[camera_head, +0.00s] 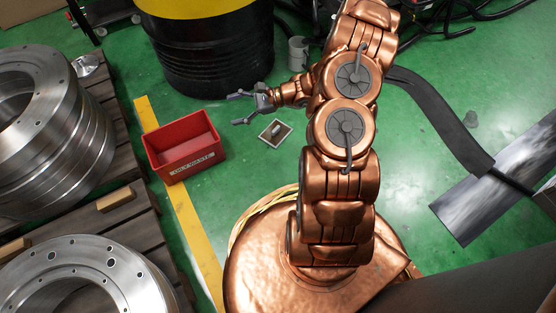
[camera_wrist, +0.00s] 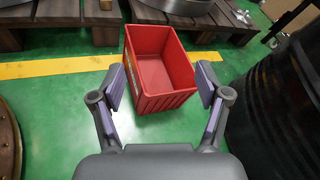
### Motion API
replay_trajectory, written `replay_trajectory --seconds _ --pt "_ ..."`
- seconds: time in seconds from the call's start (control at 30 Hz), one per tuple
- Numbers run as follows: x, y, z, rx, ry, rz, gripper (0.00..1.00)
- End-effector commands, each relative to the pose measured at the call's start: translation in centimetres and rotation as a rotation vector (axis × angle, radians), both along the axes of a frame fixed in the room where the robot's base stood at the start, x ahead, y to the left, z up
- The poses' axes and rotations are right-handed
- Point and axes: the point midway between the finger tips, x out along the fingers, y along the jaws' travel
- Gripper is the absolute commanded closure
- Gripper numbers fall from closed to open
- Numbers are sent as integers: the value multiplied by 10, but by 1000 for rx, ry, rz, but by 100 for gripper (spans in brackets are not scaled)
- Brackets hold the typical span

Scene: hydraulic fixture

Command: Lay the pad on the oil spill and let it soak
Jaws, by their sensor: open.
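A small flat square pad (camera_head: 275,132) with a brownish dark edge and a pale raised piece on top lies on the green floor in the head view. It is below and to the right of my gripper (camera_head: 237,108). I cannot make out a separate oil spill; whether any oil is under the pad cannot be told. My gripper is open and empty. In the wrist view its fingers (camera_wrist: 161,84) stand wide apart, with a red bin beyond them. The pad does not show in the wrist view.
The open red bin (camera_head: 181,147), labelled as oily waste, looks empty and stands by the yellow floor line (camera_head: 184,212). A black and yellow drum (camera_head: 209,55) and a grey mug-like container (camera_head: 298,53) stand behind. Metal rings on wooden pallets fill the left.

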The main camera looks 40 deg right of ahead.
Motion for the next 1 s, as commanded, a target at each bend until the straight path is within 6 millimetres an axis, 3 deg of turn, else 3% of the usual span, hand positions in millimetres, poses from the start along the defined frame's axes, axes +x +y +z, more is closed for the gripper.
replay_trajectory --seconds 0.2,0.5,0.73,1.0 --pt "-28 59 55 -91 -71 254 24" --pt "-87 115 106 -240 -150 582 24" --pt "-141 139 134 -375 -203 819 24" --pt "-203 144 157 -553 -257 1076 24"
